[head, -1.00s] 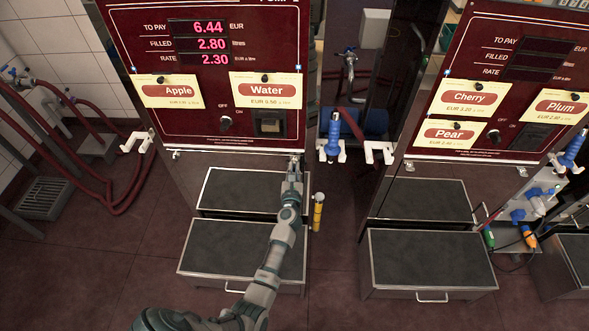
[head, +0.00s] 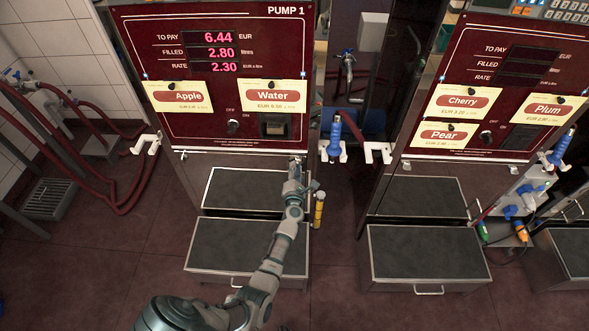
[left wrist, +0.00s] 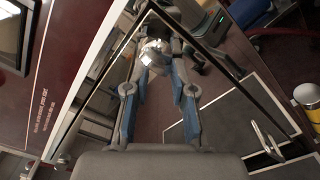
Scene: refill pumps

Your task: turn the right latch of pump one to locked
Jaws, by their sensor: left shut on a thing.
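Pump one (head: 230,90) has a dark red front panel with a lit price display. My left arm reaches up from below to the right end of the panel's lower edge. My left gripper (head: 295,166) is there and covers most of the right latch in the head view. In the left wrist view the right latch (left wrist: 152,52) is a shiny metal piece between the tips of my left gripper (left wrist: 158,58), which is shut on it. I cannot tell the latch's exact turn angle. The left latch (head: 182,155) shows at the panel's lower left. My right gripper is not in view.
Below the panel are a dark-topped step (head: 232,247) and a metal compartment front. A yellow cylinder (head: 319,209) stands just right of my forearm. A white nozzle holder with a blue nozzle (head: 335,138) sits to the right. A second pump (head: 480,95) stands further right.

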